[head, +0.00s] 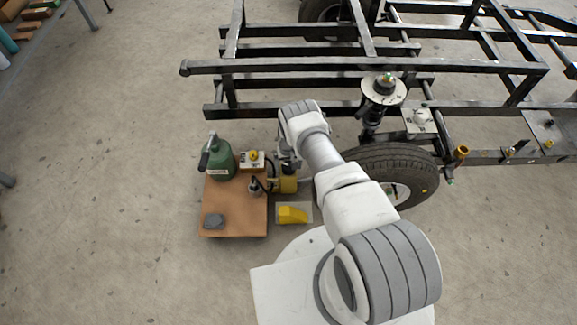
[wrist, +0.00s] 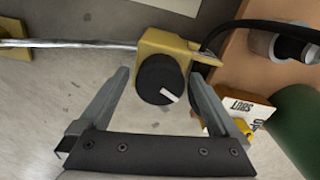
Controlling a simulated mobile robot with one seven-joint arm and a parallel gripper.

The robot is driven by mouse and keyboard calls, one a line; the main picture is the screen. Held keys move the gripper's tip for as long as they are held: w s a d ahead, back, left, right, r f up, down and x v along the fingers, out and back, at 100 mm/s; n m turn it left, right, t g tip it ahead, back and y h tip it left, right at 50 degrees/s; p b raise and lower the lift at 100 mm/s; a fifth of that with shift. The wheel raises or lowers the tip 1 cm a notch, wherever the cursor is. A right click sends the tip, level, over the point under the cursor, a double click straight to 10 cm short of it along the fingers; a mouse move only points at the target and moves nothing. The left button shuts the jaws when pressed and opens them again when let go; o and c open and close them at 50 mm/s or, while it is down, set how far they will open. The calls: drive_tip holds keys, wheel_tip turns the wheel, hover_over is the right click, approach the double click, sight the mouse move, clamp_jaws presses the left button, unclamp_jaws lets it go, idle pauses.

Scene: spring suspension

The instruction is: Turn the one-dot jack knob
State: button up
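A black round knob (wrist: 160,80) with a white pointer mark sits on a yellow jack body (wrist: 165,45) in the wrist view. The pointer slants toward the lower right. My gripper (wrist: 160,75) is open, with one finger on each side of the knob and visible gaps between. In the head view my gripper (head: 287,160) is over a yellow jack (head: 288,184) beside the cart, and the knob is hidden. I cannot make out any dots on the jack. A metal rod (wrist: 80,44) runs left from the yellow body.
An orange-brown cart (head: 235,205) holds a green bottle (head: 220,162), a yellow-button box (head: 252,160) and a grey block (head: 213,221). A yellow wedge (head: 293,214), a tyre (head: 425,170) and a black frame (head: 300,68) are nearby.

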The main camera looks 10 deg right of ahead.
sight(289, 165)
wheel_tip(289, 165, up, 18)
drive_tip(key=p, duration=0.7)
drive_tip(key=shift+f, duration=0.25)
wheel_tip(289, 165, down, 18)
drive_tip(key=n+b, duration=0.1)
drive_tip(key=b, duration=0.1)
drive_tip(key=n+b, duration=0.3)
drive_tip(key=b, duration=0.2)
drive_tip(key=shift+r+n, duration=0.25)
drive_tip(key=shift+n, duration=0.05)
